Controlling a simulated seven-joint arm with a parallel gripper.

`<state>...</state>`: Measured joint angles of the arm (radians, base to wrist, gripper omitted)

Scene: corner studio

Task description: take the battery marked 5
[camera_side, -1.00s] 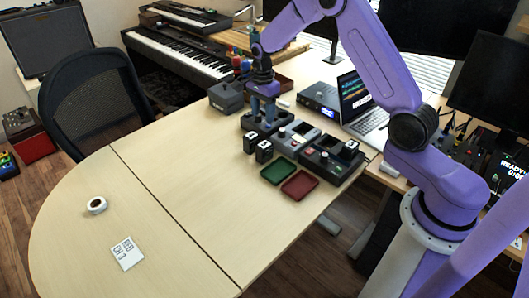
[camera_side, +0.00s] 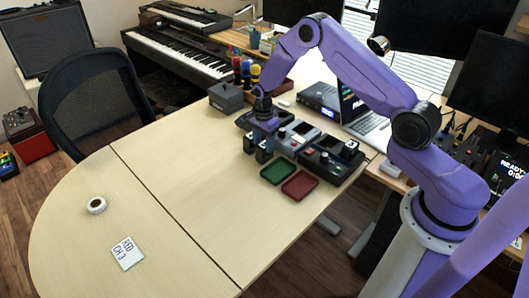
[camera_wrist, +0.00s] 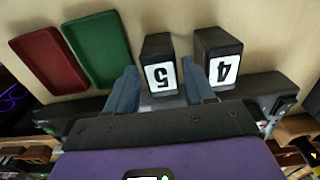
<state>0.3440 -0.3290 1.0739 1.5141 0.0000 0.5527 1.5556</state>
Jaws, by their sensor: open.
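The battery marked 5 (camera_wrist: 160,62) is a dark block with a white label, upside down in the wrist view. It stands between the two blue fingers of my gripper (camera_wrist: 158,80), which is open, with one finger on each side. I cannot tell whether the fingers touch it. A battery marked 4 (camera_wrist: 218,56) stands just to its right, and the right finger lies near the gap between them. In the side view my gripper (camera_side: 264,140) is low over the batteries and hides much of them.
A green tray (camera_side: 278,171) and a red tray (camera_side: 300,185) lie beside the batteries. Dark devices (camera_side: 332,160) stand behind, one with a pale-topped block (camera_side: 350,146). A laptop (camera_side: 369,128) is farther back.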

